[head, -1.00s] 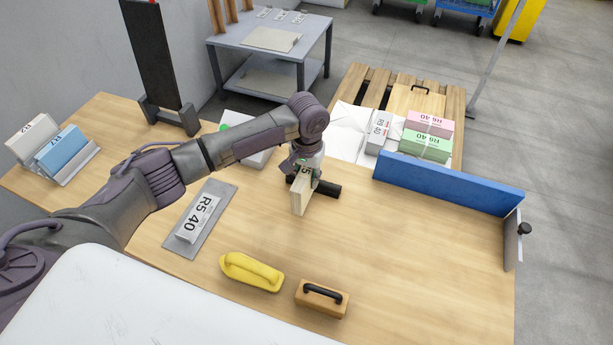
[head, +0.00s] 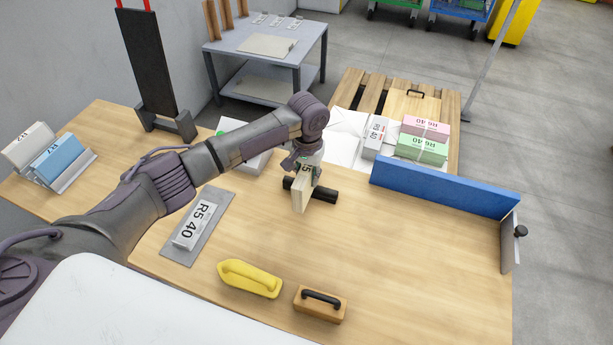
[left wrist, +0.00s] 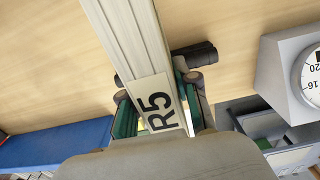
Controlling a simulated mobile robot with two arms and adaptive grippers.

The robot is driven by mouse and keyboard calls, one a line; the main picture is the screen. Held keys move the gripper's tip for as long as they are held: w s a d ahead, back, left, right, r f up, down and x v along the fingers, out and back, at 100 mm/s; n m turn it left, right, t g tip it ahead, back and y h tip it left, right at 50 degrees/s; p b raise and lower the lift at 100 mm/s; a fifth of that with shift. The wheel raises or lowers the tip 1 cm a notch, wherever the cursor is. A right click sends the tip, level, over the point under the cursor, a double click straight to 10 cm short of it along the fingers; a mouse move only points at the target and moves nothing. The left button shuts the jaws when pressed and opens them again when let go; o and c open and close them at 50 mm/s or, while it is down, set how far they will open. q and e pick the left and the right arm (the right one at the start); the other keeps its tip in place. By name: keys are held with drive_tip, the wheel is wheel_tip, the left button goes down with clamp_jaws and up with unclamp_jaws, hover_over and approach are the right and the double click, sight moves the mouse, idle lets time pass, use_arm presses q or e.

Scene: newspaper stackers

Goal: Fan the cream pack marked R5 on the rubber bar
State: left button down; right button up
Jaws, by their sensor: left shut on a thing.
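The cream pack marked R5 (head: 299,201) is held on edge in my left gripper (head: 304,178), with its free end pointing toward the table's front. In the left wrist view, the pack (left wrist: 128,38) runs up and away between the green-padded fingers (left wrist: 158,108), and its R5 label faces the camera. The black rubber bar (head: 325,193) lies on the table, crossing behind and under the pack; its end also shows in the left wrist view (left wrist: 196,55). I cannot tell whether pack and bar touch. My right gripper is out of view.
An R5 40 slip on a grey plate (head: 178,250) lies left. A yellow handled block (head: 250,279) and a wooden one (head: 320,304) stand in front. A blue fence (head: 445,188) edges the back right. Blue and white packs (head: 57,155) sit far left. The right tabletop is clear.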

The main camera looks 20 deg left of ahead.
use_arm(q)
drive_tip(key=shift+w, duration=0.5)
drive_tip(key=shift+w, duration=0.1)
drive_tip(key=shift+w+d, duration=0.1)
drive_tip(key=shift+w, duration=0.45)
drive_tip(key=shift+w, duration=0.2)
drive_tip(key=shift+w+b, duration=0.35)
drive_tip(key=shift+w, duration=0.1)
drive_tip(key=shift+w, duration=0.65)
drive_tip(key=shift+w+b, duration=0.15)
drive_tip(key=shift+b, duration=0.25)
